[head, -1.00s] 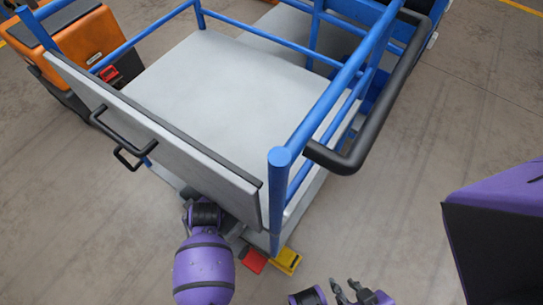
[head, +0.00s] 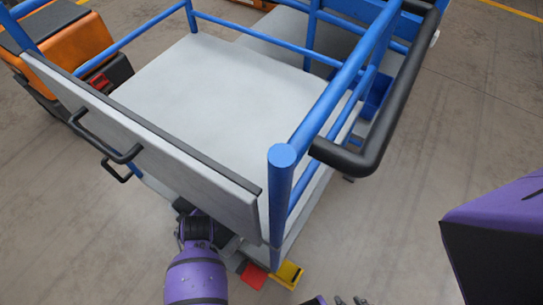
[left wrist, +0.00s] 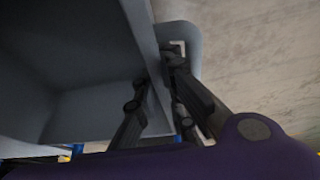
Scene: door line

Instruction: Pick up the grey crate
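The grey crate (left wrist: 85,105) fills the left part of the left wrist view, and I look into its dark inside. The fingers of my left gripper (left wrist: 157,82) lie on both sides of one crate wall, close against it, and appear shut on it. The crate and left gripper cannot be made out in the head view, where my left arm shows at the lower left. Fingertips at the bottom edge of the head view, probably my right gripper's (head: 350,300), are mostly cut off, so their opening cannot be judged.
A cart with a bare grey deck (head: 215,85), blue rails (head: 280,190) and a black handle (head: 372,145) stands close ahead. Red (head: 254,275) and yellow (head: 288,274) pedals sit at its near corner. An orange machine (head: 65,45) stands at the upper left. Floor is free at right.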

